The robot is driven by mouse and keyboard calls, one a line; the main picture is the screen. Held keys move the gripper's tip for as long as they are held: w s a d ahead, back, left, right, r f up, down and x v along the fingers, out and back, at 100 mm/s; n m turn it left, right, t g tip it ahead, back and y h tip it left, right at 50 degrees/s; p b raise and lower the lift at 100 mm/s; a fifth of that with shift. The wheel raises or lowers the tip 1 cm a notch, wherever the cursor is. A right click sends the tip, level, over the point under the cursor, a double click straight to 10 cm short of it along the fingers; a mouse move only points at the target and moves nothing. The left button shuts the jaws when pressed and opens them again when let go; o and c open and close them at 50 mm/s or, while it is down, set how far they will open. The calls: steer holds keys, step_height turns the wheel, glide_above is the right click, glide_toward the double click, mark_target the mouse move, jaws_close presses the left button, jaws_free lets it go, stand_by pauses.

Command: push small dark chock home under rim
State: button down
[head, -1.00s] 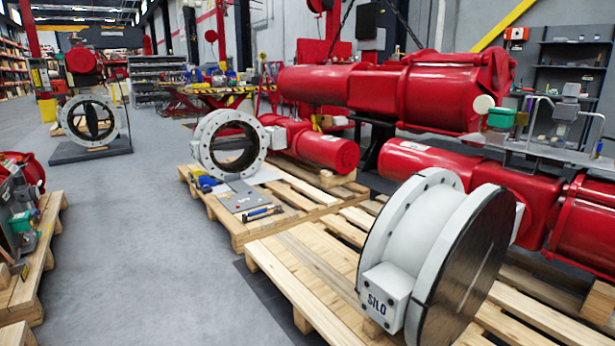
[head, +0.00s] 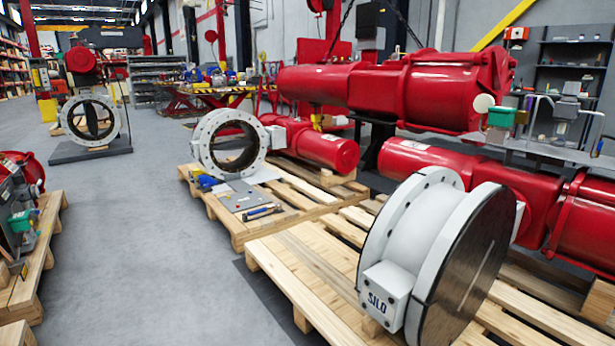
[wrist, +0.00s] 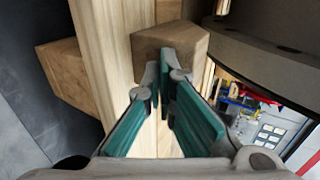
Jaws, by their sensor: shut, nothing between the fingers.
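In the wrist view, a small brown wooden chock (wrist: 180,42) sits on pale pallet boards (wrist: 105,50). A large dark curved rim (wrist: 265,50) is to its right. A gap seems to show between chock and rim in this view, but I cannot tell how far the chock reaches under it. My gripper (wrist: 166,75) has green-padded fingers, with tips together and nothing between them. The tips overlap the chock's near face; I cannot tell whether they touch. In the head view, my gripper is not visible. A big white flanged valve marked SILO (head: 415,225) stands on a pallet there.
In the head view, a second ring valve (head: 228,145) stands on the farther pallet. Grey floor (head: 140,240) at left is clear.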

steer(key=shift+w+d, duration=0.5)
steer(key=shift+d, duration=0.2)
stand_by(0.5)
steer(key=shift+w+d+b, duration=0.4)
steer(key=shift+d+b, duration=0.05)
steer(key=shift+d, duration=0.15)
steer(key=shift+w+d+b, duration=0.35)
steer(key=shift+w+d, duration=0.25)
steer(key=shift+d, duration=0.15)
steer(key=shift+w+d+b, duration=0.3)
steer(key=shift+w+d, duration=0.1)
steer(key=shift+d, duration=0.2)
steer(key=shift+w+d, duration=0.4)
steer(key=shift+d, duration=0.15)
steer(key=shift+w+d+b, duration=0.2)
steer(key=shift+d+b, duration=0.05)
steer(key=shift+b, duration=0.15)
steer(key=s+a+p, duration=0.2)
steer(key=s+a, duration=0.4)
steer(key=a, duration=0.2)
stand_by(0.9)
steer(key=shift+a, duration=0.1)
